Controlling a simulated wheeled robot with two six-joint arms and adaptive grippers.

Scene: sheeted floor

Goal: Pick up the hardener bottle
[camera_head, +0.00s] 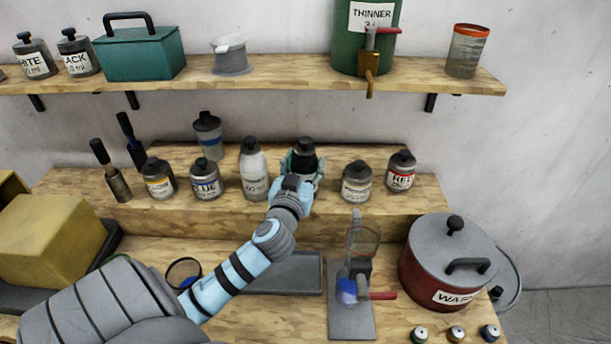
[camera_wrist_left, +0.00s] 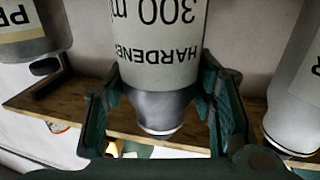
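The hardener bottle (camera_head: 303,164) is a grey bottle with a dark cap on the raised wooden step, partly hidden by my left gripper. In the left wrist view it (camera_wrist_left: 160,55) appears upside down, with the words HARDENER and 300 ml. My left gripper (camera_head: 302,172) has its teal fingers on either side of the bottle, near its shoulder. In the left wrist view the fingers (camera_wrist_left: 165,112) sit very close to the bottle; I cannot tell whether they press on it. My right gripper is not in view.
A tall pale bottle (camera_head: 254,170) stands close left and a short grey jar (camera_head: 356,183) close right. A red pot (camera_head: 450,262) stands at front right. The upper shelf (camera_head: 290,92), with a green thinner can (camera_head: 352,50) and its tap, runs behind and above.

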